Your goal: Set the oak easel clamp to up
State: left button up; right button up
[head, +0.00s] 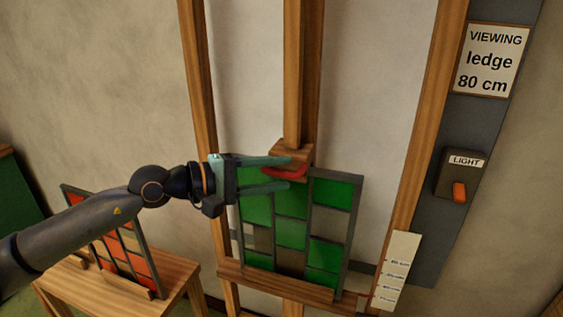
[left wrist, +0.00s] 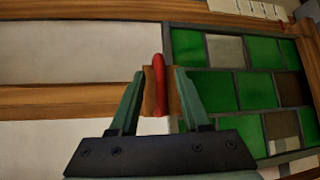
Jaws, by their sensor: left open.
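The oak easel (head: 292,75) stands against the wall, with a wooden clamp block (head: 291,152) on its centre post. A red clamp lever (head: 287,172) is at the front of the block, just above the green leaded panel (head: 290,215). My left gripper (head: 290,174) is open, its green fingers on either side of the red lever. In the left wrist view the lever (left wrist: 158,85) and the block (left wrist: 149,98) lie between the open fingertips, with a gap visible to the fingers. Whether the fingers touch the lever I cannot tell. My right gripper is not in view.
A small wooden table (head: 165,297) at lower left holds an orange leaded panel (head: 125,262). At right, a grey post carries a sign reading "VIEWING ledge 80 cm" (head: 489,60) and a light switch (head: 460,175). A marked scale (head: 397,270) is beside the easel ledge (head: 270,280).

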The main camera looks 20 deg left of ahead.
pick_arm(q)
jog(key=shift+w+d+f, duration=0.15)
jog(key=shift+w+d, duration=0.25)
jog(key=shift+d, duration=0.1)
jog(key=shift+c, duration=0.4)
grip_shut()
dwell(0.8)
